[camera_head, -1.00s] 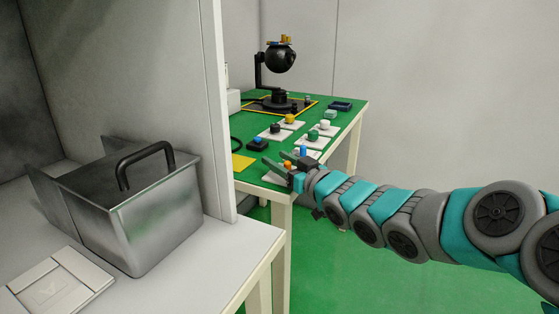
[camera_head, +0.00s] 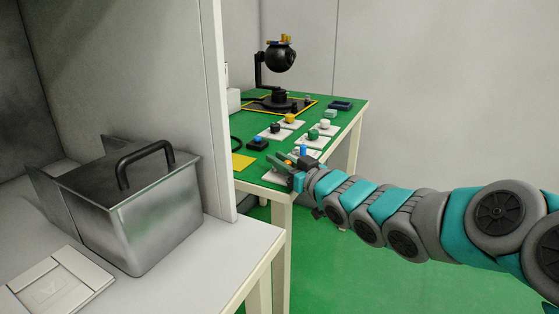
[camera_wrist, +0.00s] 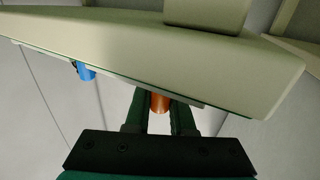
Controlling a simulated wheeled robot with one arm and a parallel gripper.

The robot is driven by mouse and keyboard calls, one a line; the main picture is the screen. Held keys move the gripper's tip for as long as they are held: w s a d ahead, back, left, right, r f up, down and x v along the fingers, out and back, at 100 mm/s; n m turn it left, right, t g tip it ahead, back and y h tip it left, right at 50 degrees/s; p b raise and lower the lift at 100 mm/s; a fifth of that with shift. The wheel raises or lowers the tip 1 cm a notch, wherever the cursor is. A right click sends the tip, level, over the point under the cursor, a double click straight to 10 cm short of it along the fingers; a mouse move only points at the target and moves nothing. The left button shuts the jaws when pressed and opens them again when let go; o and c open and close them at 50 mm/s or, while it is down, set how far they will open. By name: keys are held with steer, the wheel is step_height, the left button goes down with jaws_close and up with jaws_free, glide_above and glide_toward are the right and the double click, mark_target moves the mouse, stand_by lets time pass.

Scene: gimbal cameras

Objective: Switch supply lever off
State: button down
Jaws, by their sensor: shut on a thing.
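My gripper (camera_head: 284,163) reaches from the right to the near end of the green-topped table (camera_head: 262,184). In the wrist view its two dark green fingers (camera_wrist: 160,103) are shut on an orange knob-like part (camera_wrist: 159,101), which I take to be the supply lever. In the head view only a bit of orange (camera_head: 289,163) shows at the fingers. The lever's base is mostly hidden, and no label on it can be read. A blue lever or knob (camera_wrist: 86,71) stands apart from the fingers, and it also shows in the head view (camera_head: 303,150).
A black ball-shaped device (camera_head: 281,58) stands at the back. A white partition (camera_head: 218,110) and a metal box (camera_head: 150,220) are at the left.

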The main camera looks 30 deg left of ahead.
steer(key=shift+f+t+b, duration=0.25)
steer(key=shift+t+b, duration=0.05)
steer(key=shift+b, duration=0.8)
steer(key=m+t+h+b, duration=0.1)
steer(key=m+t+b, duration=0.1)
steer(key=b, duration=0.4)
steer(key=shift+f+h+b, duration=0.15)
steer(key=shift+h+b, duration=0.15)
steer(key=shift+b, duration=0.1)
steer(key=shift+t+b, duration=0.3)
steer(key=shift+b, duration=0.2)
steer(key=shift+r+m+t+h+b, duration=0.35)
steer(key=shift+m+t+b, duration=0.2)
steer(key=shift+b, duration=0.45)
steer(key=c, duration=0.8)
jaws_free()
steer(key=shift+s, duration=0.1)
steer(key=shift+o, duration=0.2)
steer(key=shift+d, duration=0.15)
